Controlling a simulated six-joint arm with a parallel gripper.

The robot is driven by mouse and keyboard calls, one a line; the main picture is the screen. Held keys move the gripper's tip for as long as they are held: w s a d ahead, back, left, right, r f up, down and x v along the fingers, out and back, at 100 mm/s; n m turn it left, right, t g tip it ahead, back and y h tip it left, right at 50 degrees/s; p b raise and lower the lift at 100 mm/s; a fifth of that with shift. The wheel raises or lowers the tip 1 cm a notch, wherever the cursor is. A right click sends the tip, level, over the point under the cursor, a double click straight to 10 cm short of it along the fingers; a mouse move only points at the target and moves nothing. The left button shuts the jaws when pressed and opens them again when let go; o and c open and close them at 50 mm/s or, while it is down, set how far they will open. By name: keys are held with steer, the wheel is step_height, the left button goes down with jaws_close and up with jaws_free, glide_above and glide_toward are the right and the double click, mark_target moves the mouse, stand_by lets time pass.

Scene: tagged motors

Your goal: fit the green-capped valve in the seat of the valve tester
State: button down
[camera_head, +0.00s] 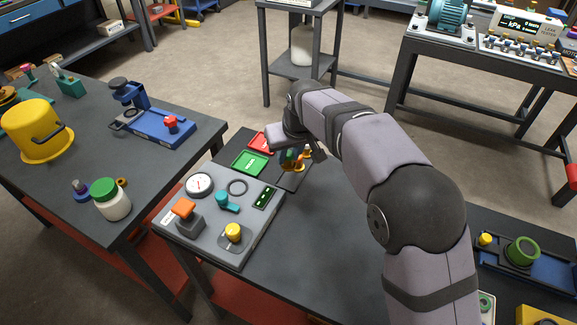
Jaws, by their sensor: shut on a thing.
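The valve tester (207,240) is a grey sloped box on the near bench. The seat looks empty. My gripper (291,157) is beyond and right of the tester, low over a dark mat. It is shut on a valve, apparently the green-capped valve (284,155). My gripper and wrist hide most of it. Orange and yellow valve parts (305,154) show close beside it, and I cannot tell which stand apart.
A green tray (250,162) and a red tray (262,142) lie left of my gripper. The bench right of the tester is clear up to my arm.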

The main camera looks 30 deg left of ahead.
mark_target(289, 153)
step_height(289, 153, up, 3)
steer(key=shift+r, duration=0.15)
steer(key=shift+s+a+r+p, duration=0.15)
steer(key=shift+r+p, duration=0.15)
steer(key=s+a+r+n+p, duration=0.1)
steer(key=s+a+r+p, duration=0.1)
steer(key=s+a+p, duration=0.4)
steer(key=shift+n+g+y, duration=0.3)
steer(key=shift+n, duration=0.3)
steer(key=s+f+p, duration=0.1)
steer(key=f+p, duration=0.1)
steer(key=s+a+f+p, duration=0.1)
steer(key=s+p, duration=0.1)
steer(key=p, duration=0.1)
steer(key=s+f+p, duration=0.2)
steer(key=p, duration=0.1)
steer(key=shift+s+a+f, duration=0.25)
steer(key=shift+f, duration=0.05)
steer(key=shift+w+a+r+m, duration=0.2)
steer(key=shift+w+a+m, duration=0.15)
steer(key=shift+w+a, duration=0.2)
steer(key=shift+w+a+r+m, duration=0.2)
steer(key=shift+w+a+m, duration=0.2)
steer(key=shift+a, duration=0.15)
steer(key=shift+w+a+r+m, duration=0.15)
steer(key=shift+a+m, duration=0.15)
steer(key=shift+m, duration=0.05)
steer(key=shift+f+b, duration=0.95)
steer(key=shift+f, duration=0.95)
